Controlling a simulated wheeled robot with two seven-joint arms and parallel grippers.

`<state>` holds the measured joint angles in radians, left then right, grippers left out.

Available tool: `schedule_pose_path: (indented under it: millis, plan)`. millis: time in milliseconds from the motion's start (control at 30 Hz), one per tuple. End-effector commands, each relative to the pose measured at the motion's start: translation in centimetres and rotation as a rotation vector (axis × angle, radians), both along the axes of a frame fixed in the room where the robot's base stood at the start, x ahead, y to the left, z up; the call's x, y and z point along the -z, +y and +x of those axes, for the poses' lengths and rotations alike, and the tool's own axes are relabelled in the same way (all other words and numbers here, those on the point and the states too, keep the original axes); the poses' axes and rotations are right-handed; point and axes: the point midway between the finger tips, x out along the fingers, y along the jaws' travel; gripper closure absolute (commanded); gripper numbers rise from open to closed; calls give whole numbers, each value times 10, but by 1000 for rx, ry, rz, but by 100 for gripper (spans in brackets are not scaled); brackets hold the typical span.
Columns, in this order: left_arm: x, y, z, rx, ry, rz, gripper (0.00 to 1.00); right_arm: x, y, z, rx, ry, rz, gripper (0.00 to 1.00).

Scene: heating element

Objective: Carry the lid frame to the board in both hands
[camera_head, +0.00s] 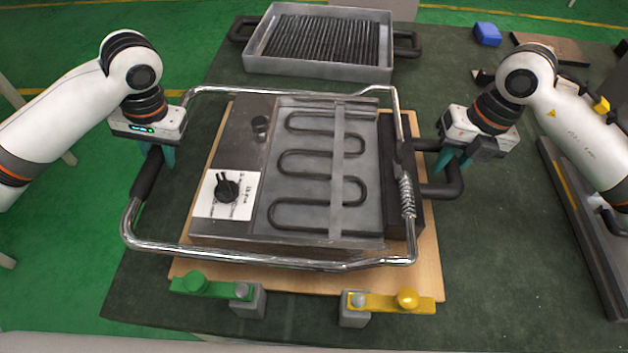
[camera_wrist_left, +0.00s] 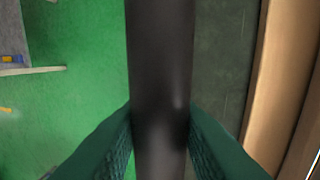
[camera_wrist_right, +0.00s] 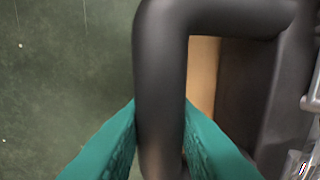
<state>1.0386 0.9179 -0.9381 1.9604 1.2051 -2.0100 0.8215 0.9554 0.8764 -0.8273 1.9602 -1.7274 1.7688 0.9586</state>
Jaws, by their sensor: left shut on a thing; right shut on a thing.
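The lid frame is a chrome tube frame (camera_head: 250,254) with a black grip (camera_head: 148,175) on its left side. It surrounds the grey heating tray with the dark coiled element (camera_head: 300,160), above the wooden board (camera_head: 428,260). I cannot tell whether it touches the board. My left gripper (camera_head: 157,157) is shut on the black grip, also seen in the left wrist view (camera_wrist_left: 160,70). My right gripper (camera_head: 455,163) is shut on a black U-shaped handle (camera_head: 440,190) at the right, which joins a dark block in the right wrist view (camera_wrist_right: 255,100).
A green lever (camera_head: 205,287) and a yellow lever (camera_head: 385,302) stand at the board's front edge. A finned grey tray (camera_head: 320,40) with black handles is at the back. A blue block (camera_head: 487,34) lies back right.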

Motion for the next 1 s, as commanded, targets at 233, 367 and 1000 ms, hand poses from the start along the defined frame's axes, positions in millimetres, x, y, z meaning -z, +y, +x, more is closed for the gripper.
schedule_pose_path:
  millis: [233,367,1000]
  plan:
    - [3,0,0,0,0,1,51,3,0,0,1,0,-1,55]
    - [3,0,0,0,0,0,51,3,0,0,0,0,0,55]
    - [-67,-13,1,0,-7,2,51,3,0,0,0,0,0,55]
